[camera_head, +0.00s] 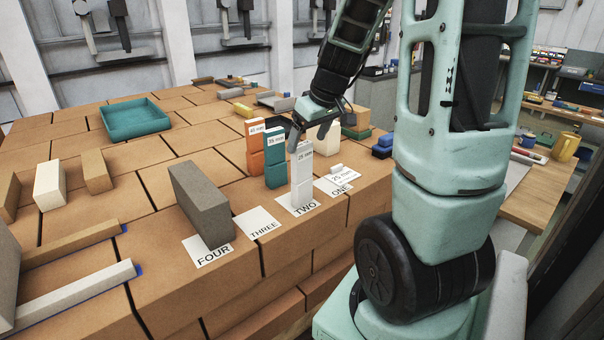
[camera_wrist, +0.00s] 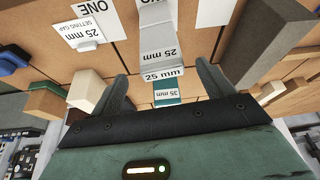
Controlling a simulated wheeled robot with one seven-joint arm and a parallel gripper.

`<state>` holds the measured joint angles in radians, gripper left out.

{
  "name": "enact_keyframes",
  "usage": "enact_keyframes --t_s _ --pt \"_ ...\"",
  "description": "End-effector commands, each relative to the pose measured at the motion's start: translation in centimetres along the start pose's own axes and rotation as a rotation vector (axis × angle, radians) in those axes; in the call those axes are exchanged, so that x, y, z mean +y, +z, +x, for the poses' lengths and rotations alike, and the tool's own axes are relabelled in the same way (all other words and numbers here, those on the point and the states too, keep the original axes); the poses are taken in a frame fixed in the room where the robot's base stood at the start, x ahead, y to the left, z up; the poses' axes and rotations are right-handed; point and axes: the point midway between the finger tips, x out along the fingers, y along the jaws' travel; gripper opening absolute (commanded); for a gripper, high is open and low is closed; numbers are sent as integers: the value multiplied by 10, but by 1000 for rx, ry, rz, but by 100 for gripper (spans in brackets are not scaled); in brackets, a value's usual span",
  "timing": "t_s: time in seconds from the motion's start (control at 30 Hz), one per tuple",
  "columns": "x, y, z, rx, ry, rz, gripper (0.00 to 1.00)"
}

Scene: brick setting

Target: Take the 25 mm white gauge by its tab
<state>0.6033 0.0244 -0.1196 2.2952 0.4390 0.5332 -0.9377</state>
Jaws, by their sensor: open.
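The white gauge (camera_head: 302,178) stands upright on the card marked TWO, its tab labelled 25 mm at the top. It also shows in the wrist view (camera_wrist: 160,38), seen from above. My gripper (camera_head: 311,132) is open and points down at the tab from above. In the wrist view my gripper (camera_wrist: 162,80) has one finger on each side of the tab, with a gap on both sides. The teal gauge (camera_head: 275,167), labelled 35 mm, stands just behind, and its label also shows in the wrist view (camera_wrist: 166,97). The orange gauge (camera_head: 255,150) stands farther back.
A grey block (camera_head: 200,203) stands by the FOUR card (camera_head: 208,250); the THREE card (camera_head: 257,223) is bare. A teal tray (camera_head: 134,118) sits at the back left.

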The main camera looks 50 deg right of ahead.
Motion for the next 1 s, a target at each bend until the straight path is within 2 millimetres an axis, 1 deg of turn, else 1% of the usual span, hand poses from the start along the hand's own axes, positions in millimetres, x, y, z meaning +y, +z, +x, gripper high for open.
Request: enact_keyframes --t_s 0.03,0.27,0.47,0.5,0.6,0.7,0.9,0.97,1.0 --pt "0 0 5 -3 -1 1 80" --pt "-1 -1 17 -3 -2 0 80" --pt "-2 -5 42 -6 -3 2 80" --pt "-1 -4 49 -4 -1 2 80" --pt "-2 -4 58 -2 -1 2 80" --pt "-2 -5 62 -1 0 -1 80" --pt "-2 -5 62 0 0 -1 80" --pt "-2 -5 62 0 0 -1 63" --pt "-2 -5 62 0 0 -1 52"
